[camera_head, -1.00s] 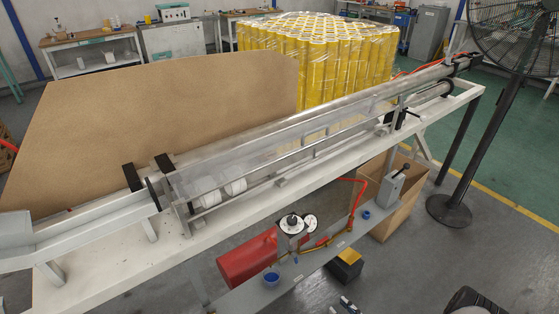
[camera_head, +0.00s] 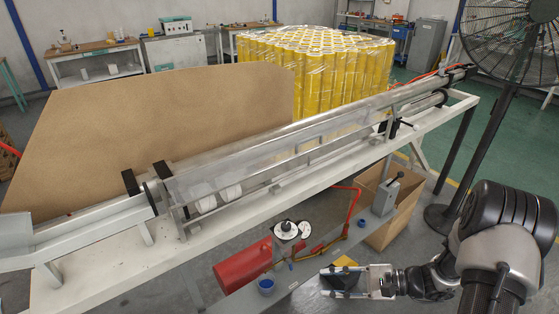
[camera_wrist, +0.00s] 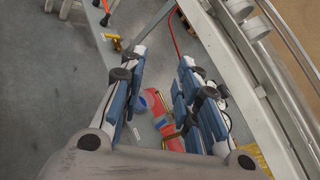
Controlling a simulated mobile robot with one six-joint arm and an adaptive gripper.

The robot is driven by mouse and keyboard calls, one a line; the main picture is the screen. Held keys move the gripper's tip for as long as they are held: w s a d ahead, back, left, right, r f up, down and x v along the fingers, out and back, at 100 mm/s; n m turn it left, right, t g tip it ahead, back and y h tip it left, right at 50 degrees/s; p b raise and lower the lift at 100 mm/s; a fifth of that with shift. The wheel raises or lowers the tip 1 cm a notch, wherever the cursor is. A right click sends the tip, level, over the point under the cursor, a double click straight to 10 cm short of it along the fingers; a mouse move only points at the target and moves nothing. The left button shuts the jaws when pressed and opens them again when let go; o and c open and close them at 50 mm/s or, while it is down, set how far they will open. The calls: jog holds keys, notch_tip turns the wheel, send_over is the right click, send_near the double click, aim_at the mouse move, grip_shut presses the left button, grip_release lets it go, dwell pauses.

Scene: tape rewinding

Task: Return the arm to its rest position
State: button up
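My arm reaches into the head view from the lower right. My gripper (camera_head: 325,282) points left, above the floor in front of the white bench. In the wrist view my gripper (camera_wrist: 161,58) has its two blue-grey fingers spread apart with nothing between them. The gripper is open and touches nothing that I can see. The fingers hang over the red cylinder (camera_wrist: 163,115) and the grey floor in the wrist view.
The white machine bench (camera_head: 110,262) with its long clear tube (camera_head: 300,138) runs diagonally across. A red cylinder (camera_head: 241,265) lies on the lower side. A cardboard box (camera_head: 399,220), a lever box (camera_head: 385,197) and a black fan (camera_head: 512,45) stand at the right.

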jog(key=s+a+r+n+g+h, duration=0.4)
jog(key=s+r+n+h, duration=0.3)
jog(key=r, duration=0.6)
jog(key=s+d+r+n+t+h, duration=0.4)
jog(key=s+r+n+h, duration=0.3)
jog(key=s+r, duration=0.4)
jog(key=shift+s+d+t+h, duration=0.2)
jog(key=shift+s+t+h, duration=0.2)
jog(key=shift+s+t, duration=0.5)
